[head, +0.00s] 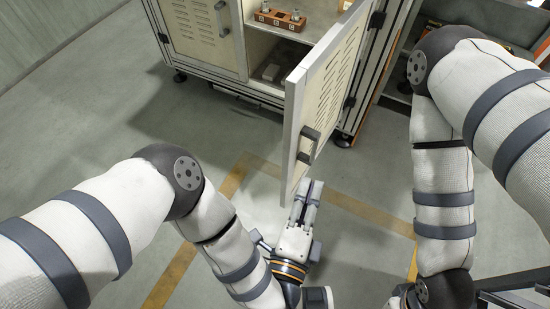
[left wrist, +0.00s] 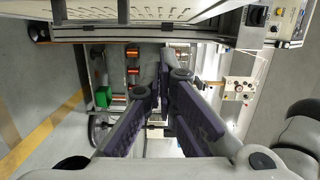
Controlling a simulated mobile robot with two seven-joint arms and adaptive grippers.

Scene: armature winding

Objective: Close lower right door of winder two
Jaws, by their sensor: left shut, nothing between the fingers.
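The lower right door (head: 325,85) of the winder cabinet is a pale slotted panel, swung wide open toward me on its right-hand hinges. A dark handle (head: 308,144) sits on its outer face near the free edge. My left gripper (head: 312,186) is shut and empty, close to the door's lower free corner in the head view. I cannot tell whether it touches the door. In the left wrist view, the left gripper's fingers (left wrist: 166,72) come together at the centre. A slotted panel, likely the door (left wrist: 150,12), crosses the top there. My right gripper is not in view.
The closed left door (head: 200,35) adjoins the open compartment. Yellow floor lines (head: 175,275) cross the grey floor. Floor left of the open door is clear.

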